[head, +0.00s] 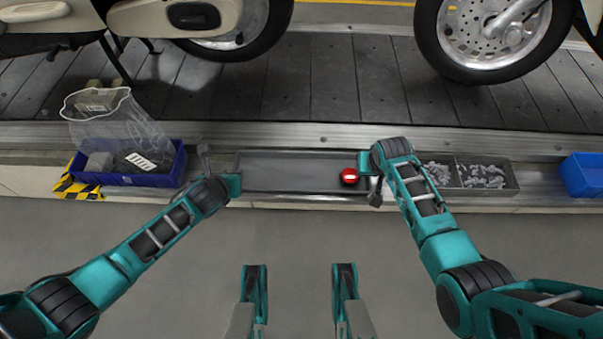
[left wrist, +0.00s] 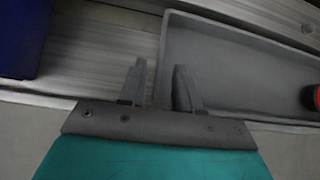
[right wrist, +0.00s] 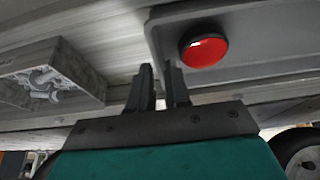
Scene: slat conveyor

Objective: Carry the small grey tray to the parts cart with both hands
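The small grey tray (head: 290,172) lies on the metal ledge along the front of the conveyor. A round red object (head: 349,176) sits in its right end, and it also shows in the right wrist view (right wrist: 203,50). My left gripper (left wrist: 160,84) is at the tray's left end, with its fingers apart on either side of the tray's end wall. My right gripper (right wrist: 162,84) is at the right end, with its fingers close together around that end wall. I cannot make out a parts cart in these views.
Left of the tray stands a blue bin (head: 130,178) with a clear bag in it. Right of it are a grey divided box (head: 484,160) of small metal parts and another blue bin (head: 583,175). Motorcycle wheels stand on the slats (head: 330,80) behind. The floor (head: 300,235) in front is clear.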

